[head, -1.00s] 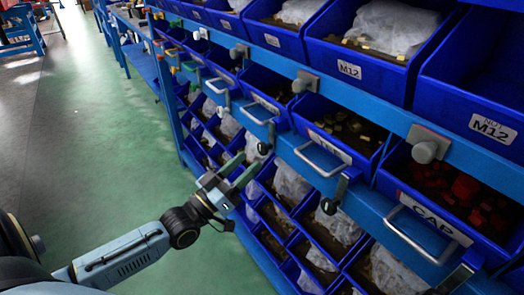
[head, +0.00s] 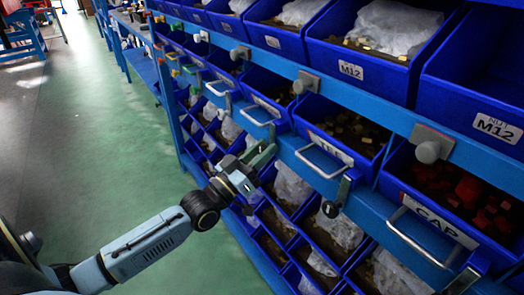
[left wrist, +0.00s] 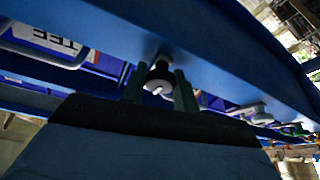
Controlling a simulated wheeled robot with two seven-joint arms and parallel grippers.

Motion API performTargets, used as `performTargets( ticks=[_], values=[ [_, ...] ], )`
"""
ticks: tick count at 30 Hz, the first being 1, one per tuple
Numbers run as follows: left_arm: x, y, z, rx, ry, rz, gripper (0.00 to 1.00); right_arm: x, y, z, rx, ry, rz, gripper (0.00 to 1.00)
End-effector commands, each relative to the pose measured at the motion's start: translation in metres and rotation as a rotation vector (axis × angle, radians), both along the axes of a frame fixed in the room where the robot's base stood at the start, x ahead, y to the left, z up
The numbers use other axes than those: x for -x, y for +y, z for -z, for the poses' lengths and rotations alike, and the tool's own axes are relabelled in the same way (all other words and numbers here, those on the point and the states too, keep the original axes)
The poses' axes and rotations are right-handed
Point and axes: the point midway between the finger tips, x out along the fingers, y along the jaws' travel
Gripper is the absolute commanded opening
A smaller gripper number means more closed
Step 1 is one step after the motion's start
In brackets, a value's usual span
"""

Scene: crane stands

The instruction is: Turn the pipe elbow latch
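My left gripper (head: 258,160) is at the blue rail in front of the bin row, beside a small dark latch (head: 271,132) that it partly hides. In the left wrist view the two fingers (left wrist: 159,90) stand apart, with a dark round latch knob (left wrist: 160,76) with a pale spot showing between them. I cannot tell whether the fingers touch it. The bin above this latch carries a white label (head: 265,104) too small to read, and a metal handle (head: 258,118) sits on its front. My right gripper is not in view.
Another dark latch (head: 341,193) hangs by the TEE bin's handle (head: 318,164); the CAP handle (head: 416,238) is farther right. Grey knobs (head: 428,152) line the upper rail. Lower bins (head: 285,240) lie below. Green floor (head: 125,150) at left is clear.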

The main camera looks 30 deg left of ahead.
Motion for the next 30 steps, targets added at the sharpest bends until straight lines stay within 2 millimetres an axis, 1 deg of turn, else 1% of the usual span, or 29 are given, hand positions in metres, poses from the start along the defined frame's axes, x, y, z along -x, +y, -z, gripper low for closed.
performTargets(
  ticks=[1,3,4,11,17,24,26,30],
  values=[
    [0.0,0.0,0.0,0.0,0.0,0.0,0.18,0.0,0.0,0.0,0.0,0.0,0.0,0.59],
    [0.0,0.0,0.0,0.0,0.0,0.0,0.08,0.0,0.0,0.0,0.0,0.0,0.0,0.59],
    [0.0,0.0,0.0,0.0,0.0,0.0,0.07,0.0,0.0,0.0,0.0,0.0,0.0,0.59],
    [0.0,0.0,0.0,-0.021,-0.008,0.001,0.07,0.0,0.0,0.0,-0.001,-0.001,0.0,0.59],
    [0.0,0.0,0.0,-0.102,-0.04,0.001,0.07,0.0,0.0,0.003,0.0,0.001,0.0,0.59],
    [0.0,0.0,-0.001,-0.28,-0.113,0.001,0.07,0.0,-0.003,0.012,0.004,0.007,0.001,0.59],
    [0.0,0.0,-0.001,-0.332,-0.135,0.002,0.07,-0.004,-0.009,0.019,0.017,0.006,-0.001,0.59],
    [0.0,0.0,-0.001,-0.456,-0.186,0.001,0.07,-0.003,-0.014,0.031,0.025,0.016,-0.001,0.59]
  ],
)
